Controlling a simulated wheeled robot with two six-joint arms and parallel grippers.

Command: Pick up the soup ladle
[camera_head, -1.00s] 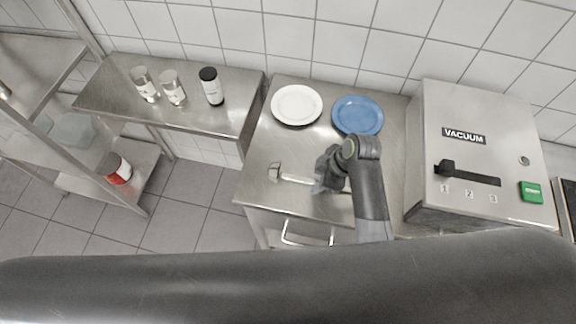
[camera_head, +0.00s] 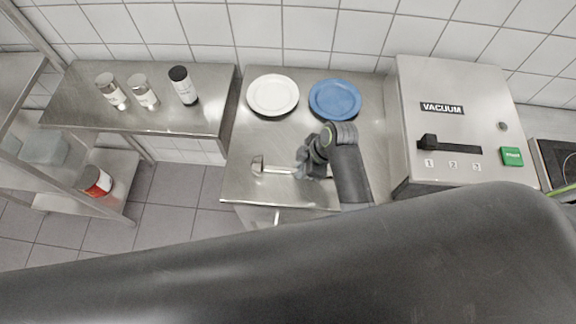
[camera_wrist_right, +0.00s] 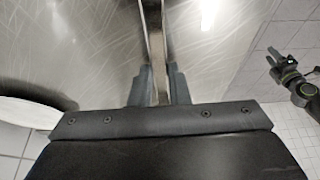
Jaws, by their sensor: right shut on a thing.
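The soup ladle (camera_head: 275,169) is a metal ladle over the steel table (camera_head: 240,185), its bowl to the left and its handle running right to my right gripper. My right gripper (camera_head: 304,165) is shut on the handle. In the right wrist view the handle (camera_wrist_right: 154,45) runs up between the two fingers of that gripper (camera_wrist_right: 157,82). The gripper hides the handle's right part in the head view. I cannot tell whether the ladle is clear of the tabletop.
A white plate (camera_head: 272,95) and a blue plate (camera_head: 335,99) lie behind the ladle. The vacuum machine (camera_head: 455,125) stands right of them. A side shelf holds two shakers and a black-capped bottle (camera_head: 183,86). A red can (camera_head: 95,181) sits lower left.

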